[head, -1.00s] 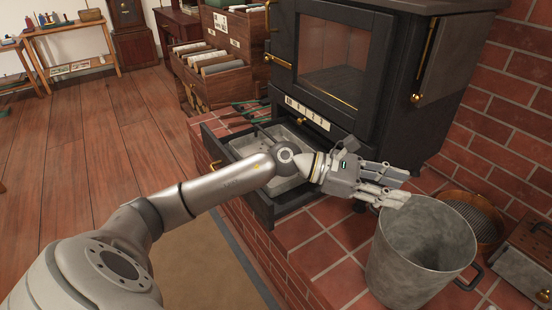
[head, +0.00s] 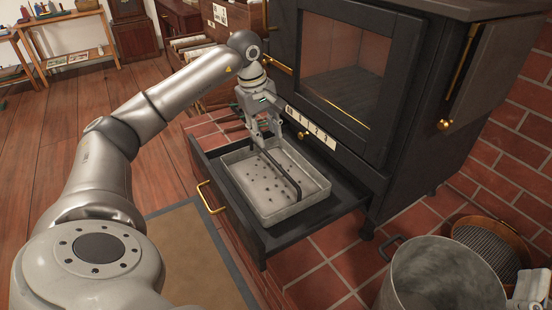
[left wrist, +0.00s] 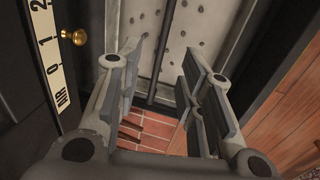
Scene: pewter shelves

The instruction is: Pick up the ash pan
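The ash pan (head: 275,183) is a grey rectangular tray with dark specks in it and a dark bar handle over it. It sits in the pulled-out black drawer (head: 318,212) under the stove. My left gripper (head: 263,138) points down over the pan's far end, by the end of the handle. In the left wrist view the pan (left wrist: 185,40) lies beyond the open fingers (left wrist: 158,82), with the handle running between them; no grip on it shows. A pale part at the lower right edge of the head view (head: 533,288) looks like my right gripper, mostly cut off.
The black stove (head: 345,75) stands behind the drawer. A grey metal bucket (head: 440,285) and a round sieve (head: 490,240) stand on the brick hearth to the right. A brass knob (left wrist: 78,37) and number plate are close to the left finger.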

